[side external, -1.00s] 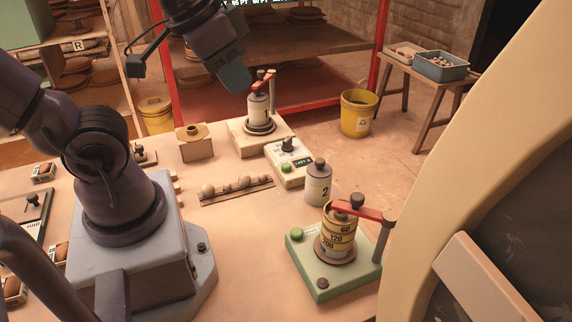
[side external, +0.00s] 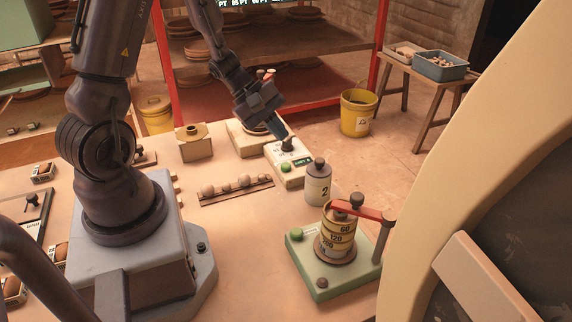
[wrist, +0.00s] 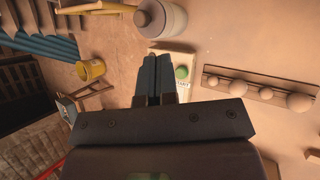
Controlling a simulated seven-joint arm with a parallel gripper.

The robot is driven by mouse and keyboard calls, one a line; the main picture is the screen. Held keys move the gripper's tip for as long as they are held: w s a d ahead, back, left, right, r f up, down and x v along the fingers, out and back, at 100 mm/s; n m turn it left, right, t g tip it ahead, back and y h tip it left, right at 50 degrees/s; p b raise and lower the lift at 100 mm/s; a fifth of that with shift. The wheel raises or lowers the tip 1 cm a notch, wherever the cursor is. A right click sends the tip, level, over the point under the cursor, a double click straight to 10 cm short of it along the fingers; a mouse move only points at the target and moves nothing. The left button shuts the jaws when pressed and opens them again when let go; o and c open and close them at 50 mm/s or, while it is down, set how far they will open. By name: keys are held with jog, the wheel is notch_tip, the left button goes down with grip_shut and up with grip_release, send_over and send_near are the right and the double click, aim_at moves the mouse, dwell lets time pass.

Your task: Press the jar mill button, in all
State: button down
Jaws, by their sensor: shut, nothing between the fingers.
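The cream control box (side external: 291,173) carries a green button (side external: 286,167) and a dark knob (side external: 288,144). In the wrist view the green button (wrist: 181,72) shows just right of my fingers. My gripper (side external: 281,132) is shut and empty, pointing down beside the knob, above the far part of the box; whether it touches anything there I cannot tell. Its closed blue fingers (wrist: 157,62) cover part of the box in the wrist view. Behind it stands the jar mill base (side external: 241,137); its jar is mostly hidden by my gripper.
A grey jar marked 2 (side external: 318,182) stands close to the box. A green-based sieve shaker (side external: 325,277) with its own green button (side external: 296,234) is nearer the front. A rack of balls (side external: 230,189) lies left of the box. A tan block (side external: 194,148) stands behind.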

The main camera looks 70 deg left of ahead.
aim_at(285, 166)
jog(key=w+a+n, duration=0.1)
jog(key=w+a+n+t+y, duration=0.1)
jog(key=w+a+n+t, duration=0.1)
jog(key=a, duration=0.1)
jog(key=shift+w+f+y, duration=0.15)
jog(key=shift+f+y, duration=0.15)
jog(key=shift+y, duration=0.1)
jog(key=shift+f, duration=4.4)
jog(key=shift+f, duration=0.4)
